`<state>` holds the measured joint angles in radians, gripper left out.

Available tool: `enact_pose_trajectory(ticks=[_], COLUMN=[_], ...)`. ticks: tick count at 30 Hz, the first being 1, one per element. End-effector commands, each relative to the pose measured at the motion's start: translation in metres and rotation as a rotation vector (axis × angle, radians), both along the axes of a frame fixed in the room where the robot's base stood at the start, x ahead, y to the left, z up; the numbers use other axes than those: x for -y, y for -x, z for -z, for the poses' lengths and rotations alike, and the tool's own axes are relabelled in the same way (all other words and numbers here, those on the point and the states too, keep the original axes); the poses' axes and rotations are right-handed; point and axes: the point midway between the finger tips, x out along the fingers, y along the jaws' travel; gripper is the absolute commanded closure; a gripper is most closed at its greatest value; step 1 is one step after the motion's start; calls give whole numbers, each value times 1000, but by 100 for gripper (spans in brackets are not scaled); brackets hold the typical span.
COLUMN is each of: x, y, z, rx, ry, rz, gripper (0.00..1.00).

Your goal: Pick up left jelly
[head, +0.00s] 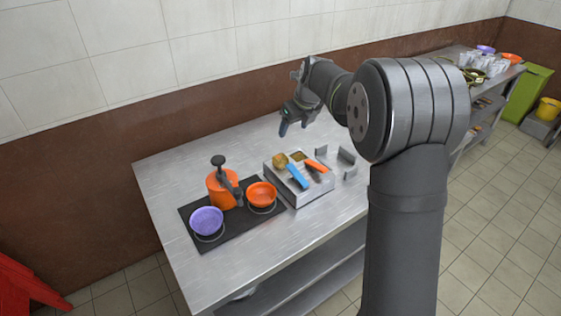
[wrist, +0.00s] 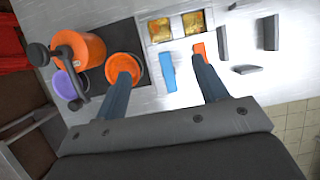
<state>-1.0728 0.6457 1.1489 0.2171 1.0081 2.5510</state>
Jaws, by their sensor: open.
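Two golden-yellow jellies sit in square compartments at the back of a pale metal tray (head: 309,198). The left jelly (head: 280,160) shows in the head view and, upper middle, in the wrist view (wrist: 159,30). The right jelly (head: 298,155) is beside it, and it also shows in the wrist view (wrist: 193,22). My gripper (head: 286,122) is open and empty, held above the table behind the tray in the head view. In the wrist view its two fingers (wrist: 163,68) are wide apart, with the jellies beyond their tips.
A blue-handled tool (head: 298,176) and an orange-handled one (head: 316,166) lie on the tray. To the left, a black mat (head: 236,240) holds an orange pot (head: 220,188), an orange bowl (head: 262,194) and a purple bowl (head: 206,221). Grey upright plates (head: 346,156) stand right of the tray.

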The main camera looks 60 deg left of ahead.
Motion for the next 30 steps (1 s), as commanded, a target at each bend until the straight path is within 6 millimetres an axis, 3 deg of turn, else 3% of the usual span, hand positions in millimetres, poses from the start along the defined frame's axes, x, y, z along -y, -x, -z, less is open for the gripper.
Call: enact_pose_trajectory(ticks=[5,15,30], x=[-9,-37,-53], y=[1,1,3], z=[24,91,134], rx=[-7,-5,-5], ry=[3,2,2], rz=[9,8,7], gripper=[34,34,34])
